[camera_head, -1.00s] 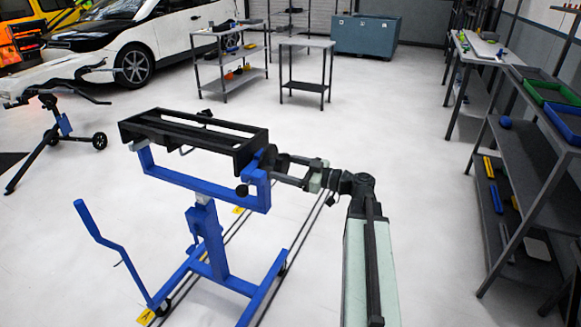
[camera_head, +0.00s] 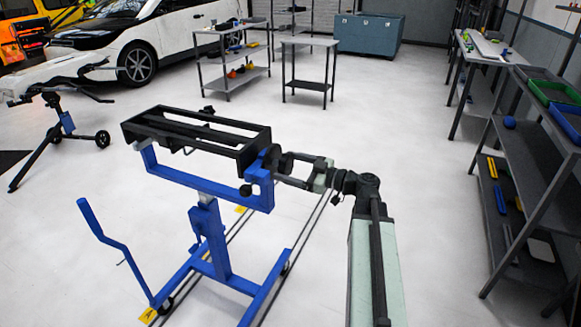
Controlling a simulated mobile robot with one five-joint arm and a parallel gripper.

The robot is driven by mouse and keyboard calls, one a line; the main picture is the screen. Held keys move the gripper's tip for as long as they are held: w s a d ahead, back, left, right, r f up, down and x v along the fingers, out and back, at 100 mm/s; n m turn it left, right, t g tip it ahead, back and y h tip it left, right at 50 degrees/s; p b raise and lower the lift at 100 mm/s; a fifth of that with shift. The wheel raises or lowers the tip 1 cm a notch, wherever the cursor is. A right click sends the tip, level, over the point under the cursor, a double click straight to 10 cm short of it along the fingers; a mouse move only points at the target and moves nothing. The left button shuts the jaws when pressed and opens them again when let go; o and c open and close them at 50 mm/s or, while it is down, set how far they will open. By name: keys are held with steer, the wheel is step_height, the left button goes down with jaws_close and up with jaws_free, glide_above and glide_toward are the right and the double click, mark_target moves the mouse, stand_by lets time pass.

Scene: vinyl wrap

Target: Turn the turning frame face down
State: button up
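The turning frame (camera_head: 243,159) is a black rectangular frame with long bars and open slots. It lies nearly level in a blue U-shaped bracket (camera_head: 196,181) on a blue wheeled stand (camera_head: 216,240), left of centre. A small dark knob (camera_head: 208,109) stands up at its far long side. My gripper (camera_head: 283,164) is at the frame's right end, by the dark pivot fitting above the bracket's right upright. Its fingers blend with the dark fitting, so I cannot tell whether they are shut on it.
A blue crank-shaped bar (camera_head: 115,245) rises at the stand's left. Yellow floor markers (camera_head: 149,315) lie by its wheels. Dark shelves (camera_head: 525,160) line the right side. A white panel on a wheeled trestle (camera_head: 65,122) stands at left.

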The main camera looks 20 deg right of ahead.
steer(key=v, duration=0.7)
steer(key=shift+s+d, duration=0.2)
steer(key=shift+s, duration=0.15)
